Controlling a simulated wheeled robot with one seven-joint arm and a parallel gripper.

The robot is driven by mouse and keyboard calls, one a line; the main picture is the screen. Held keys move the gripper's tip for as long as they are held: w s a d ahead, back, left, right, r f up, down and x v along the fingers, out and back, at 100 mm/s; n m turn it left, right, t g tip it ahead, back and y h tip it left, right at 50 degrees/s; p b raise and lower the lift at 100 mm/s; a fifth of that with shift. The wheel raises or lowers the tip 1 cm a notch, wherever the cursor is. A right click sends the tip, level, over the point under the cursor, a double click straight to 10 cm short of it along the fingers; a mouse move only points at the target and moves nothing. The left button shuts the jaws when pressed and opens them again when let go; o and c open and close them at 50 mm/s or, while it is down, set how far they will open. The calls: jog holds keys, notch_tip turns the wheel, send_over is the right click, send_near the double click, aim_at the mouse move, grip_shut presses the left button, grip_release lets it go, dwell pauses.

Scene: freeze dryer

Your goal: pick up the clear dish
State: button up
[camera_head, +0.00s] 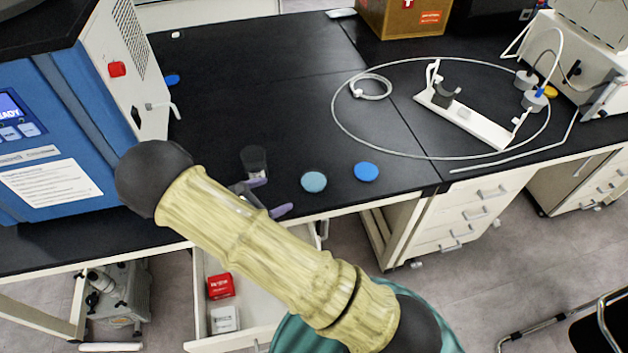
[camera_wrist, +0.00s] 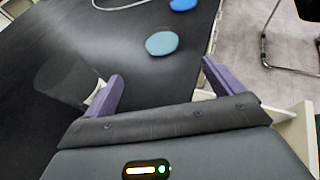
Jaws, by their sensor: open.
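A clear, see-through vessel (camera_head: 254,158), which looks like the clear dish, stands on the black bench top behind my gripper. In the wrist view the clear vessel (camera_wrist: 62,78) is at the left, beside and outside the left finger. I cannot tell whether they touch. My gripper (camera_head: 269,197) is near the front edge of the bench, partly hidden by my arm. In the wrist view my gripper (camera_wrist: 160,72) has its purple fingers wide apart with nothing between them. A flat teal disc (camera_head: 313,182) lies beyond the fingertips; the teal disc (camera_wrist: 162,43) also shows in the wrist view.
A blue disc (camera_head: 366,172) lies right of the teal one. A blue and white machine (camera_head: 60,140) stands at the left. Tubing (camera_head: 345,130) loops around a white stand (camera_head: 470,122) at the right. An open drawer (camera_head: 250,315) juts out below the bench.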

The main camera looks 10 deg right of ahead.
jog(key=p, duration=0.1)
send_near(317, 180)
jog(key=shift+w+d+r, duration=0.1)
jog(key=shift+w+r, duration=0.05)
jog(key=shift+w, duration=0.15)
jog(key=p+x, duration=0.2)
jog(key=x, duration=0.3)
jog(key=shift+s+d, duration=0.1)
dwell(0.5)
jog(key=c, duration=1)
